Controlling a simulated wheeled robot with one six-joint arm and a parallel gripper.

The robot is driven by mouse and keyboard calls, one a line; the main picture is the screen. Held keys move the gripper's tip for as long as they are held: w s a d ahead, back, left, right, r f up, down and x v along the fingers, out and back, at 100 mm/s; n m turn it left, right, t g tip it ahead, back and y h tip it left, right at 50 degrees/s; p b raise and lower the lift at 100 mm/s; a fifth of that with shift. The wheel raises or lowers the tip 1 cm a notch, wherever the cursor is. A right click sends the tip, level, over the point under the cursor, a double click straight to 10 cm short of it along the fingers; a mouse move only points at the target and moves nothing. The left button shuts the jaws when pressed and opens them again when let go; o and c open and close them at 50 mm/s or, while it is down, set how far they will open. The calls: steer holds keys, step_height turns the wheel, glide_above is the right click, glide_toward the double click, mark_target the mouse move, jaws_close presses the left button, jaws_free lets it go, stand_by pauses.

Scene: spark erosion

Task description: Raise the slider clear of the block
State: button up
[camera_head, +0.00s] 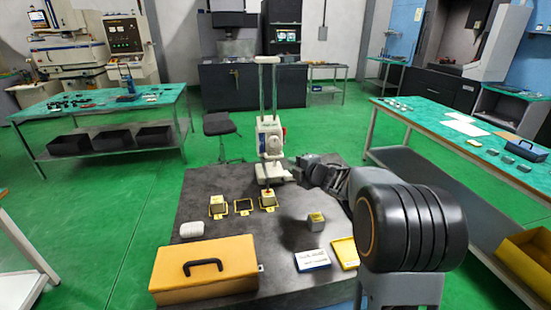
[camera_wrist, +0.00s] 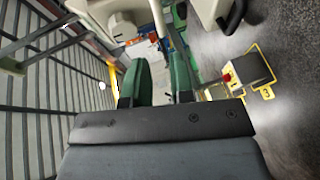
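The white slider (camera_head: 268,140) is on an upright white stand with two columns. Part of a white housing with a black handle (camera_wrist: 234,16) shows at the top of the wrist view. Below the slider a small block (camera_head: 267,199) sits in a yellow marked frame; it also shows in the wrist view (camera_wrist: 252,68), with a red tip next to it. Whether the tip touches the block is unclear. My gripper (camera_head: 300,170) is right of the stand, below the slider. In the wrist view its green fingers (camera_wrist: 160,82) are apart, with nothing visible gripped between them.
On the dark table (camera_head: 215,228) are another block (camera_head: 217,206), an empty yellow frame (camera_head: 243,207), a loose block (camera_head: 316,221), an orange case (camera_head: 205,269), a white rounded object (camera_head: 191,229) and a blue-white booklet (camera_head: 311,260). A stool (camera_head: 219,124) stands behind.

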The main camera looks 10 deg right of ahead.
mark_target(276, 158)
steer(key=p+x, duration=0.1)
steer(key=x, duration=1)
jaws_close()
